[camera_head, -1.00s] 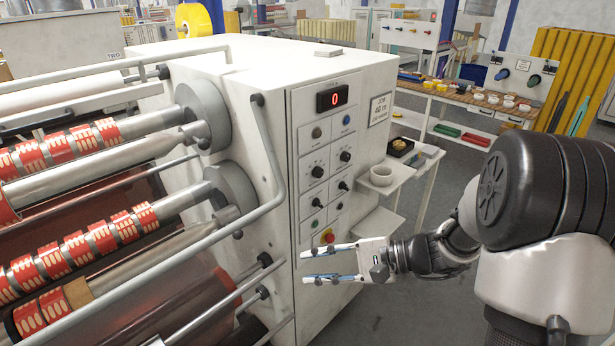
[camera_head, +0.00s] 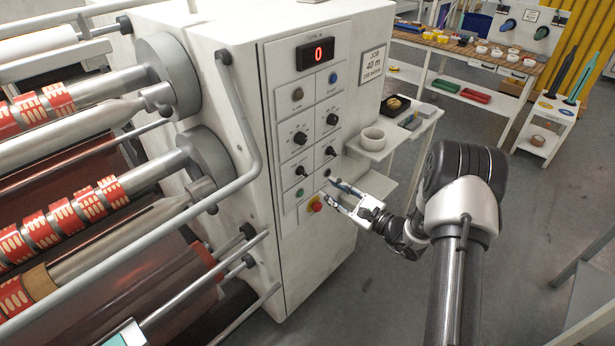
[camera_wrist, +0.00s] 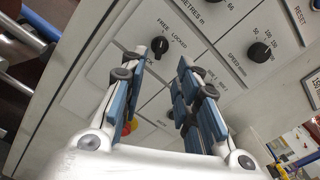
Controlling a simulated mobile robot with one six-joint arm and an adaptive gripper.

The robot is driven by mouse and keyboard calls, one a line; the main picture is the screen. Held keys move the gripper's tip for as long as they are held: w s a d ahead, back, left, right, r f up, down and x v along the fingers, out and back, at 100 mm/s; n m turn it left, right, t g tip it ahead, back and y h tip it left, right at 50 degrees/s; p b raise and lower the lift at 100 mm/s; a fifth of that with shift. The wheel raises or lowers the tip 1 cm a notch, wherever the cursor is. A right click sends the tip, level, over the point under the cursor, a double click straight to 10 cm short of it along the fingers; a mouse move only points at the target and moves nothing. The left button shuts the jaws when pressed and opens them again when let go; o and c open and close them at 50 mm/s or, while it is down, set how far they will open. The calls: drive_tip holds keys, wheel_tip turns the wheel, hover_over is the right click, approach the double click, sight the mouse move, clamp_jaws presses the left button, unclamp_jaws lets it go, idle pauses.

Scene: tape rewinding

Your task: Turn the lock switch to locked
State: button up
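The lock switch is a small black knob (camera_wrist: 160,45) on the light grey panel, with "FREE" and "LOCKED" printed above it in the wrist view. Which label it points to is hard to tell. In the head view the lock switch (camera_head: 300,171) is on the panel's left column, below a larger dial. My gripper (camera_head: 331,189) is open and empty in front of the lower panel, right of the switch and near the red stop button. In the wrist view my gripper (camera_wrist: 168,62) has its fingers apart; the left fingertip appears just beside the knob.
A red stop button on yellow (camera_head: 315,204) sits low on the panel. A speed dial (camera_wrist: 260,52) is right of the switch. A bent grey handrail (camera_head: 244,130) runs left of the panel.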

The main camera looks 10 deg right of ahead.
sight(305, 174)
drive_tip(key=b+x, duration=0.1)
drive_tip(key=x, duration=0.9)
drive_tip(key=shift+w, duration=0.15)
clamp_jaws()
